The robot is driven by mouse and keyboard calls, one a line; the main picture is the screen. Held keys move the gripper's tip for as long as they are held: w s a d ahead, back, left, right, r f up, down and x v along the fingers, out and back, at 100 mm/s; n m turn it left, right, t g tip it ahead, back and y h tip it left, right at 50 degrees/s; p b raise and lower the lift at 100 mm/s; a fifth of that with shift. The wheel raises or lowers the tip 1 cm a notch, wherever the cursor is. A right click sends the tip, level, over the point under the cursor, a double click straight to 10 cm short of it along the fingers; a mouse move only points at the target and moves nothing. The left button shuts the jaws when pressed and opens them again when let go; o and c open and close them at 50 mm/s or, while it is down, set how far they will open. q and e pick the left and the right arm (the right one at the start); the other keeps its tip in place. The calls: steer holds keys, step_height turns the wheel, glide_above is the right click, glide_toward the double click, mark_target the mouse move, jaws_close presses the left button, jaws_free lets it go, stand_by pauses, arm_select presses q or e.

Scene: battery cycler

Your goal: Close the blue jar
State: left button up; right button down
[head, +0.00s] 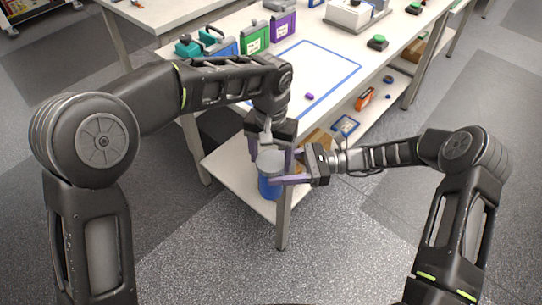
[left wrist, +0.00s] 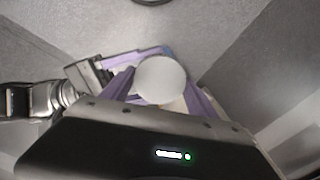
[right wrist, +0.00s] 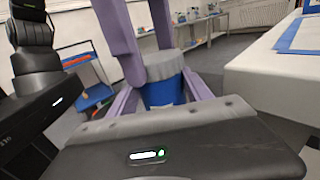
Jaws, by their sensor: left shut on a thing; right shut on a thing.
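The blue jar (head: 269,188) is held upright in the air in front of the table's near corner. A pale grey round lid (head: 270,161) sits on top of it, and I see no clear gap between them. My left gripper (head: 270,153) reaches down from above with its purple fingers shut on the lid, whose round top fills the space between them in the left wrist view (left wrist: 160,80). My right gripper (head: 285,177) comes in from the right, shut on the jar's body, which shows between its fingers in the right wrist view (right wrist: 162,93). Whether the lid is screwed tight cannot be told.
A lower shelf (head: 234,170) is close behind the jar. Open floor lies in front.

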arm_select(q)
steer(key=o, duration=1.6)
steer(key=shift+r, duration=0.15)
step_height(320, 180, up, 7)
steer(key=shift+r, duration=0.15)
steer(key=w+a+f+t+h, duration=0.3)
steer(key=w+a+f, duration=0.55)
steer(key=w, duration=0.25)
steer(key=s+a+f+n, duration=0.1)
steer(key=s+f, duration=0.2)
steer(key=f, duration=0.4)
steer(key=s+a+f+n, duration=0.1)
steer(key=s+f, duration=0.2)
steer(key=f, duration=0.5)
steer(key=s+f+n+g, duration=0.1)
steer(key=s+f+n, duration=0.2)
steer(key=s+f, duration=0.75)
steer(key=s, duration=0.8)
steer(key=s+f+n+g+h, duration=0.1)
steer(key=s+f, duration=0.1)
steer(key=s, duration=0.6)
steer(key=shift+s+d+f, duration=0.2)
steer(key=shift+s+f, duration=0.1)
steer(key=shift+s, duration=0.05)
